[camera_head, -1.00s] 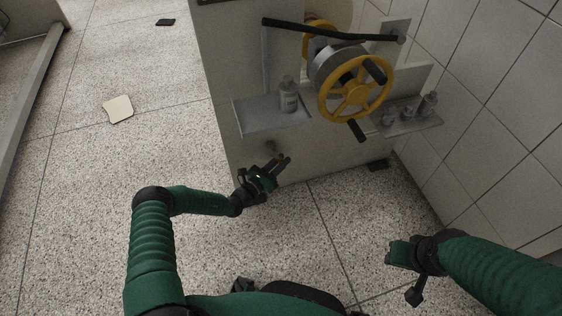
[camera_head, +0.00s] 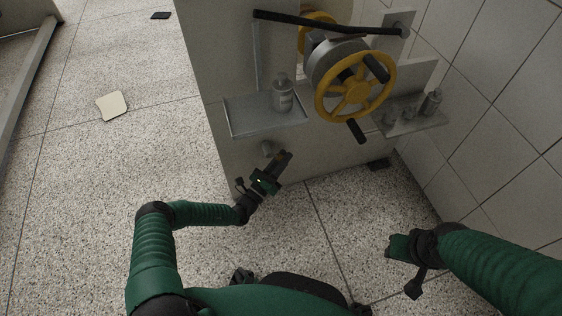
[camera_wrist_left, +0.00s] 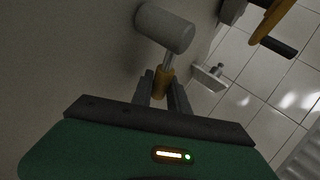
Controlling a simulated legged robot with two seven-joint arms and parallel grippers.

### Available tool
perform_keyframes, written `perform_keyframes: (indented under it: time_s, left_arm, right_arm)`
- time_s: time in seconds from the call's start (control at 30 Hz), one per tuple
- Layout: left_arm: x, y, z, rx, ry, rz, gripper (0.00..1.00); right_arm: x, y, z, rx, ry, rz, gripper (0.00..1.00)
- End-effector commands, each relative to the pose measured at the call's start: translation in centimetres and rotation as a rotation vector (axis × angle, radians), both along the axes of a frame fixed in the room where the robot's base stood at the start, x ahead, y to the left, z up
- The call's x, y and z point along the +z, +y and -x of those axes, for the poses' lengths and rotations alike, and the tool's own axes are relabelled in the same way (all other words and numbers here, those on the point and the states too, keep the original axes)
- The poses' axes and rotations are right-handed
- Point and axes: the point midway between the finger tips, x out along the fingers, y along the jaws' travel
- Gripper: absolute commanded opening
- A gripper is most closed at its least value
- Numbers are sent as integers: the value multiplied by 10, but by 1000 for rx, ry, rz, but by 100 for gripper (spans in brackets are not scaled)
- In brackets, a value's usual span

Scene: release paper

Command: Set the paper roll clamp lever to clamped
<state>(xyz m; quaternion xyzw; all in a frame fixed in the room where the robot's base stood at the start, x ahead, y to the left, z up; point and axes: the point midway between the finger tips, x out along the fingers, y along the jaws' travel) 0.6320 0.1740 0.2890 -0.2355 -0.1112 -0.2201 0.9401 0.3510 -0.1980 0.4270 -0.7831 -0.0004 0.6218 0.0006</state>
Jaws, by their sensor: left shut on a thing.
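The clamp lever shows in the left wrist view as a thin metal rod with an orange-brown grip (camera_wrist_left: 161,84). The rod comes out of a grey cylindrical hub (camera_wrist_left: 165,27) on the panel; the hub also shows in the head view (camera_head: 267,148) below the left shelf. My left gripper (camera_head: 284,158) is shut on the lever grip, its fingers (camera_wrist_left: 163,88) on either side of it. The lever is mostly hidden by the fingers in the head view. My right gripper (camera_head: 398,248) hangs low at the right, away from the panel; its fingers are unclear.
A yellow handwheel (camera_head: 356,88) with black handles stands out above and right of the lever. A left shelf (camera_head: 245,116) holds a bottle (camera_head: 282,95). A right shelf (camera_head: 425,122) holds small items. A tiled wall (camera_head: 490,110) bounds the right. The floor at left is mostly clear.

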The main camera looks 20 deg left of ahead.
Motion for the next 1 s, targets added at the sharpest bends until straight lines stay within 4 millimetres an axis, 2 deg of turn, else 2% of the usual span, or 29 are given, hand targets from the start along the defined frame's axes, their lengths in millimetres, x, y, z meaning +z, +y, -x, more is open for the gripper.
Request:
perform_keyframes:
  time_s: [0.3,0.33,0.37,0.73,0.87,1.0]
  left_arm:
    - [3,0,1,-2,-10,15,0]
    - [3,0,1,-2,-10,14,24]
    - [3,0,1,-2,-10,14,28]
    - [2,1,4,-1,-8,11,29]
    - [-2,9,24,2,-6,12,29]
    - [-15,24,59,2,-4,13,29]
  right_arm:
    - [0,0,-1,0,-2,0,36]
    - [0,0,-1,0,-2,0,36]
    - [0,0,-1,0,-2,0,36]
    - [4,0,-1,0,-1,0,36]
    - [17,0,-1,0,-1,0,36]
    - [34,0,-1,0,-1,0,36]
